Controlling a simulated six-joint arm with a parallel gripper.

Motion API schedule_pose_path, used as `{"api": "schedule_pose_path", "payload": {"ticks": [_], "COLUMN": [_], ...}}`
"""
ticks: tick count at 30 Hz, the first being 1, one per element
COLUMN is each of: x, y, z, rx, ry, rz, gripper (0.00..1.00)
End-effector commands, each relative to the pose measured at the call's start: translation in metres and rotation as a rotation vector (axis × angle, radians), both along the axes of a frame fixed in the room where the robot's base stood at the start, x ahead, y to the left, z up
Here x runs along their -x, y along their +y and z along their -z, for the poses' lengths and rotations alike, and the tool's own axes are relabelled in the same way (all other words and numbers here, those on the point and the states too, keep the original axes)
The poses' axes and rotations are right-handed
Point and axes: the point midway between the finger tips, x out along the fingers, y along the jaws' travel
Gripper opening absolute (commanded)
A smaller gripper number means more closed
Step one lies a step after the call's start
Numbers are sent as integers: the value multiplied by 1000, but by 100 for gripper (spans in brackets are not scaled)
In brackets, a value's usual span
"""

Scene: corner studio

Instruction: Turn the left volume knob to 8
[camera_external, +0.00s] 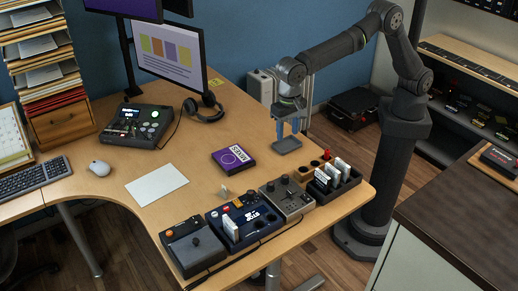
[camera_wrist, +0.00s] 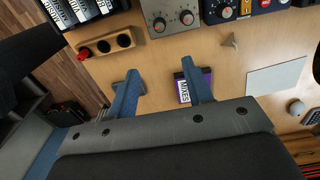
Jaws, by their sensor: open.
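My gripper (camera_external: 287,128) hangs over the back right of the desk, its blue fingers pointing down; in the wrist view (camera_wrist: 161,90) they are spread apart with nothing between them. Knobs sit on several control boxes at the front edge, apart from my gripper. The grey box (camera_external: 289,201) has two dark knobs, which also show in the wrist view: one knob (camera_wrist: 159,24) and another knob (camera_wrist: 187,18). The blue box (camera_external: 252,230) beside it has a row of knobs, partly cut off in the wrist view. Which knob is the left volume knob, and any numbers, I cannot tell.
A purple-labelled box (camera_external: 233,159) lies on the desk near my gripper. A rack with white cards (camera_external: 333,185) and a wooden holder with a red item (camera_external: 306,170) stand at the right. A grey-topped box (camera_external: 193,247) stands at the left end. Desk around the paper (camera_external: 157,184) is clear.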

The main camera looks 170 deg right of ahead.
Motion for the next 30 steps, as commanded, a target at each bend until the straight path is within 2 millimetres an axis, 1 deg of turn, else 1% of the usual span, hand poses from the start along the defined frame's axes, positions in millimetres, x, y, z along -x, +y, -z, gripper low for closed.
{"api": "schedule_pose_path", "payload": {"ticks": [4,8,30], "x": [0,0,-3], "y": [0,0,-1], "z": [1,3,15], "rx": [-1,-3,-18], "ry": [1,1,-6], "rz": [-88,-303,-1883], "gripper": [47,47,47]}}
